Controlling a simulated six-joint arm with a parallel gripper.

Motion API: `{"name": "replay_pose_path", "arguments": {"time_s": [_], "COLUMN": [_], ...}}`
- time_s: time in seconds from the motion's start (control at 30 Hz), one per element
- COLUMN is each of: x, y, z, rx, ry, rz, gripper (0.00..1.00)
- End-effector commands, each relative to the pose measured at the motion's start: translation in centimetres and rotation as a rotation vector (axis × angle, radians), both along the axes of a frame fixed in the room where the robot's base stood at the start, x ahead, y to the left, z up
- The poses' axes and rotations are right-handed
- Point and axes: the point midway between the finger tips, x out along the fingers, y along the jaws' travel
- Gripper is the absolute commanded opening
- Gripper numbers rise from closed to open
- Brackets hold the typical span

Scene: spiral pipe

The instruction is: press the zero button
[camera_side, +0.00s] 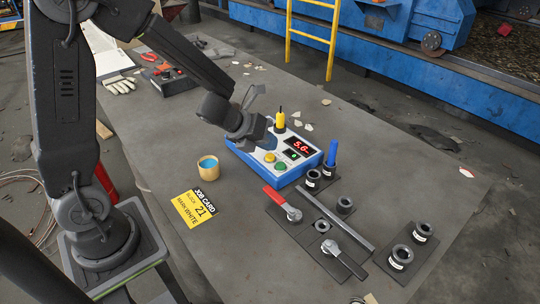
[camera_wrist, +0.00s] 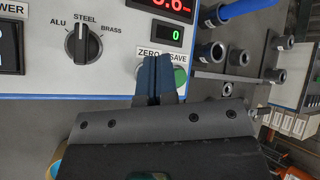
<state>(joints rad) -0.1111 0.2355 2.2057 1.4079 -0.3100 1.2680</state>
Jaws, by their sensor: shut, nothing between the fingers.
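The blue and white gauge box (camera_side: 285,168) stands on the table, with a red display reading about 5.6 (camera_side: 299,147) and a small green display (camera_wrist: 162,35) showing 0. A ZERO label (camera_wrist: 147,54) and a SAVE label show on its face in the wrist view. My gripper (camera_wrist: 156,62) is shut and empty, its blue fingertips just below the labels. The fingers hide most of the zero button's place; the green save button (camera_wrist: 181,76) shows to their right. In the side view my gripper (camera_side: 262,140) is over the box's upper left; the yellow button (camera_side: 269,157) and green button (camera_side: 281,166) show.
The material knob (camera_wrist: 80,44) is left of the fingers. A yellow probe (camera_side: 280,120) stands behind the box, and a blue-handled plug (camera_side: 331,153) to its right. A cup (camera_side: 208,168) and job card (camera_side: 197,208) are at left.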

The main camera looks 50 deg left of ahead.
Motion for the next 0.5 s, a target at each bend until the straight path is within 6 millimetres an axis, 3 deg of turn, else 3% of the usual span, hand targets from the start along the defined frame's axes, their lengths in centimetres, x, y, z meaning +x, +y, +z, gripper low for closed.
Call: {"name": "replay_pose_path", "arguments": {"time_s": [0.5], "x": [-0.02], "y": [0.02], "z": [-0.79], "rx": [0.0], "ry": [0.001], "rz": [-0.001], "gripper": [0.0]}}
